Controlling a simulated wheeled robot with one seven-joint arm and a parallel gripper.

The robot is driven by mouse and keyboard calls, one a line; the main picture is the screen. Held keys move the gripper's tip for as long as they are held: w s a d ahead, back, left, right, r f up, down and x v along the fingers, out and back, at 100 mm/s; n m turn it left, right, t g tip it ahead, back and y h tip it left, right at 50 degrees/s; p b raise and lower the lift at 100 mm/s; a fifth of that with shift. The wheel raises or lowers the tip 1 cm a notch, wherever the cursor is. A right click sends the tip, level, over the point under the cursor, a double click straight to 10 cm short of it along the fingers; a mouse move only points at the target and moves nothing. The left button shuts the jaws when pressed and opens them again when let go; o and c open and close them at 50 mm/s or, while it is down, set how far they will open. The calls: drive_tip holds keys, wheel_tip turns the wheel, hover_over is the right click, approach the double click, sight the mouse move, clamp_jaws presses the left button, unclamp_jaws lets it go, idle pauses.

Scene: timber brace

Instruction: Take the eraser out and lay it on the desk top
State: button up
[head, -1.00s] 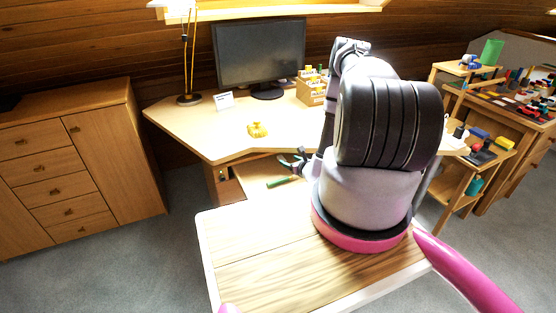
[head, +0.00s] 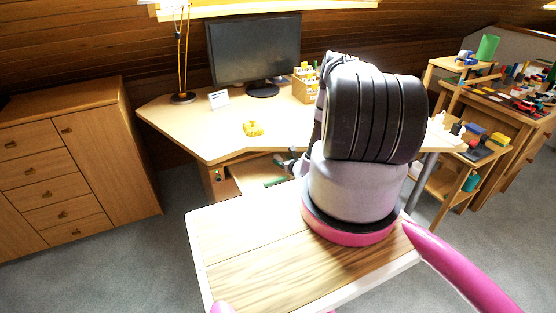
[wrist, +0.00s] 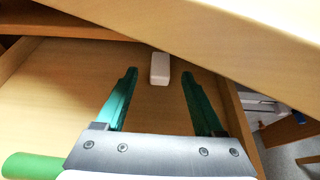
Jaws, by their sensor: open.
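The eraser (wrist: 160,69) is a small pale block lying in an open drawer (wrist: 60,95) under the desk. The wrist view shows it just beyond and between my gripper's tips. My gripper (wrist: 158,80) is open and empty, with a green finger on either side. The desk top (wrist: 240,45) overhangs the back of the drawer, close to the eraser. In the head view my gripper (head: 292,163) is low at the desk's front edge, over the drawer, partly hidden by my arm. The desk top (head: 200,130) has clear room. I cannot make out the eraser in the head view.
A green rod-like thing (wrist: 30,166) lies at the drawer's near left. On the desk stand a monitor (head: 254,50), a lamp (head: 183,95), a white card (head: 219,99), a yellow object (head: 253,128) and a wooden organiser (head: 303,88). A shelf (head: 480,155) stands at the right.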

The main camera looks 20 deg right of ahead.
sight(279, 158)
drive_tip(key=shift+x, duration=1.5)
clamp_jaws()
drive_tip(key=shift+s+r, duration=0.1)
